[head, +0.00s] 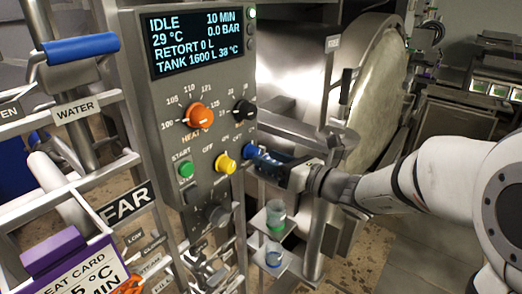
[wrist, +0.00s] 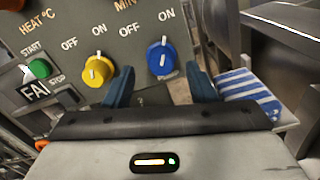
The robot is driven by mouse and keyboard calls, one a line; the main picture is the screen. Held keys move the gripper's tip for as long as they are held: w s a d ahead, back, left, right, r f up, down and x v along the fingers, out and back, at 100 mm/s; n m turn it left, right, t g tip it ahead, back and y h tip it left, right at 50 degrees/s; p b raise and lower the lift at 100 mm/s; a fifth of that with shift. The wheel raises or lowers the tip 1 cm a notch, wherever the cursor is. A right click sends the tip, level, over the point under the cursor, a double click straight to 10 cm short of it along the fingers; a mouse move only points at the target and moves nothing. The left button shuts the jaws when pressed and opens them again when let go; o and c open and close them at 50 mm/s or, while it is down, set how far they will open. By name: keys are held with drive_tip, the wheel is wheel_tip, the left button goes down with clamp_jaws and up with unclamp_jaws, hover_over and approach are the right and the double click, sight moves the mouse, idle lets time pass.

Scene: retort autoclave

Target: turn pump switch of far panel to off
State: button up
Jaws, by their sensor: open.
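The far panel (head: 190,110) is a grey control box with a lit display and a FAR tag below it. Low on it are a yellow knob (head: 225,163) and a blue knob (head: 250,151), each marked OFF and ON in the wrist view. No pump lettering is readable. My gripper (wrist: 162,86) is open, its two blue fingers on either side of the blue knob (wrist: 161,58) and just below it in the wrist view. Contact cannot be told.
An orange heat knob (head: 202,115), a black knob (head: 243,110) and a green start button (head: 186,169) are close by. A striped cloth (wrist: 243,86) lies right of my fingers. Cups (head: 275,213) stand on small shelves below. The round retort door (head: 380,90) is behind.

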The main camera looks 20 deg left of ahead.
sight(258, 154)
drive_tip(key=shift+p+x, duration=0.5)
drive_tip(key=shift+x, duration=1.65)
drive_tip(key=shift+c, duration=0.4)
drive_tip(key=c, duration=0.9)
drive_tip(key=shift+d, duration=0.1)
